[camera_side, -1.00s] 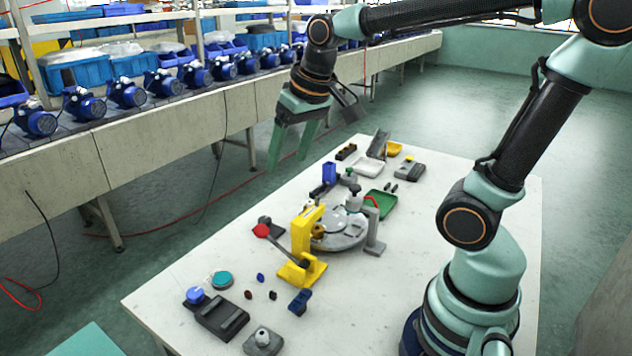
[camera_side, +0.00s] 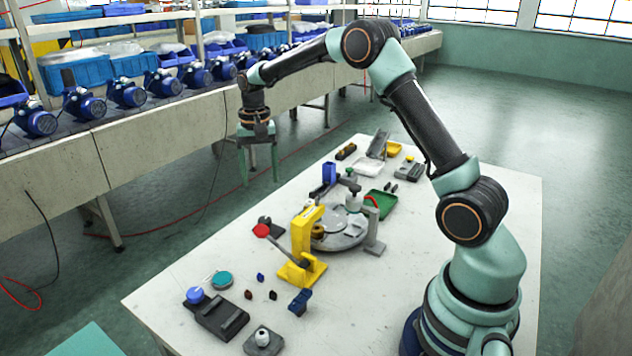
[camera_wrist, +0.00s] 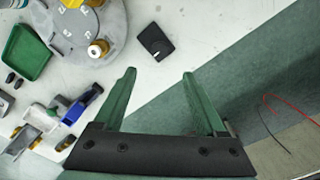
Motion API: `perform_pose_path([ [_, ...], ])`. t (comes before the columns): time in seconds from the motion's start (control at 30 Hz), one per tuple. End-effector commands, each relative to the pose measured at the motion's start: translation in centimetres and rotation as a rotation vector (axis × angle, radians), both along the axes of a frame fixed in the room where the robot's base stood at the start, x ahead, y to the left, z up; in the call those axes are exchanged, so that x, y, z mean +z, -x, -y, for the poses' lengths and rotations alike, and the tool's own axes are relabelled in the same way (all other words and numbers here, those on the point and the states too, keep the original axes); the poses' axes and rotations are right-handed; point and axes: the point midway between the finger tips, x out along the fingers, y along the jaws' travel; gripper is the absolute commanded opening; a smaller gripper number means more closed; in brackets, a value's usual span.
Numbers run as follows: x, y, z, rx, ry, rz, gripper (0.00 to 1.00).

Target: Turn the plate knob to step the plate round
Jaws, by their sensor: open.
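The round grey plate (camera_side: 343,241) lies flat on the white table and also shows at the top left of the wrist view (camera_wrist: 62,28). A brass knob with a pale centre (camera_wrist: 97,48) sits at the plate's rim in the wrist view. What looks like the same knob (camera_side: 319,230) shows beside the yellow press in the side view, partly hidden by it. My gripper (camera_side: 260,178) is open and empty, fingers down, high above the table's far-left side, well apart from the knob. In the wrist view its fingers (camera_wrist: 158,76) are spread with nothing between them.
The yellow press (camera_side: 303,248) with its red-ended lever stands against the plate. A black pad (camera_wrist: 155,42) lies between plate and table edge. A green tray (camera_wrist: 28,52) and a blue block (camera_wrist: 82,104) flank the plate. A conveyor with blue pumps (camera_side: 127,93) runs behind.

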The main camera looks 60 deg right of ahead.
Motion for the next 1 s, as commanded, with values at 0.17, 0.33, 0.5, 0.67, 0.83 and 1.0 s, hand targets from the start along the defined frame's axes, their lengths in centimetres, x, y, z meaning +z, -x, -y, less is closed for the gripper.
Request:
perform_pose_path([
  [0.17, -1.4, 0.0, 0.1, -0.005, -0.001, -0.005, 0.73],
  [0.33, -4.3, 0.0, 0.1, -0.004, -0.002, -0.008, 0.73],
  [0.5, -7.6, 0.1, 0.0, -0.003, -0.001, -0.007, 0.73],
  [0.67, -10.2, 0.1, 0.0, -0.003, -0.001, -0.006, 0.73],
  [0.83, -11.7, 0.0, 0.1, -0.003, -0.001, -0.004, 0.73],
  [1.0, -12.2, 0.0, 0.1, -0.003, 0.000, -0.001, 0.73],
])
